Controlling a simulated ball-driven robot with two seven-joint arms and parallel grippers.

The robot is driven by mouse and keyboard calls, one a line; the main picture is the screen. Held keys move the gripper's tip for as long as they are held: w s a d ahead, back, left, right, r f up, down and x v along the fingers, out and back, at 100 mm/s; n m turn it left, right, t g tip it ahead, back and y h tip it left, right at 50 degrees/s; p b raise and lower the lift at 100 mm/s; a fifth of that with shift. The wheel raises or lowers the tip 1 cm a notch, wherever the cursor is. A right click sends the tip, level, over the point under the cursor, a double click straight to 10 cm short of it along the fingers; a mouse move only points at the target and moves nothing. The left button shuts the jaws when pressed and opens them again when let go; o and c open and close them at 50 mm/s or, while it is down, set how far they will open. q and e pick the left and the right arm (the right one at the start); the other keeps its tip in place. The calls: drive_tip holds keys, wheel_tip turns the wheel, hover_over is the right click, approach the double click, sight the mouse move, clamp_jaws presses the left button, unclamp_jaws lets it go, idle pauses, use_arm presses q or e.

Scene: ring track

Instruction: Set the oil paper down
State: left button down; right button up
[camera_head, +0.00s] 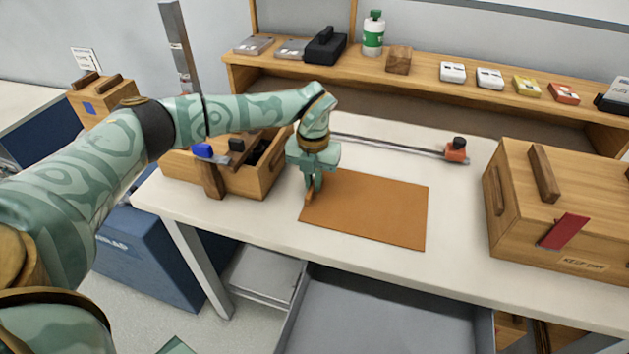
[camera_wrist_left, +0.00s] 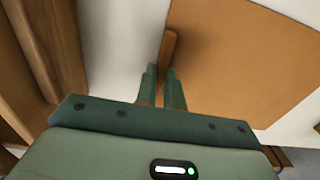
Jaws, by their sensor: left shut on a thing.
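The oil paper (camera_head: 375,210) is a flat orange-brown sheet on the white table in the head view. It also fills much of the upper right of the left wrist view (camera_wrist_left: 245,65). My left gripper (camera_head: 312,188) points down at the sheet's left edge. In the left wrist view its two green fingers (camera_wrist_left: 164,80) are close together on the left edge of the sheet, where a narrow brown strip shows between and beyond the fingertips. The sheet looks flat against the table, though any small lift at the gripped edge cannot be made out. My right gripper is not in view.
An open wooden box (camera_head: 240,178) with tools stands just left of my left gripper. A lidded wooden crate (camera_head: 590,200) stands at the right. A bar clamp (camera_head: 400,146) lies behind the sheet. A shelf (camera_head: 430,88) with small items runs along the back. The white table (camera_head: 455,235) is clear right of the sheet.

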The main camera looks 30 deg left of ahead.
use_arm(q)
drive_tip(key=shift+s+r, duration=0.1)
drive_tip(key=shift+r, duration=0.05)
drive_tip(key=c, duration=1.5)
unclamp_jaws()
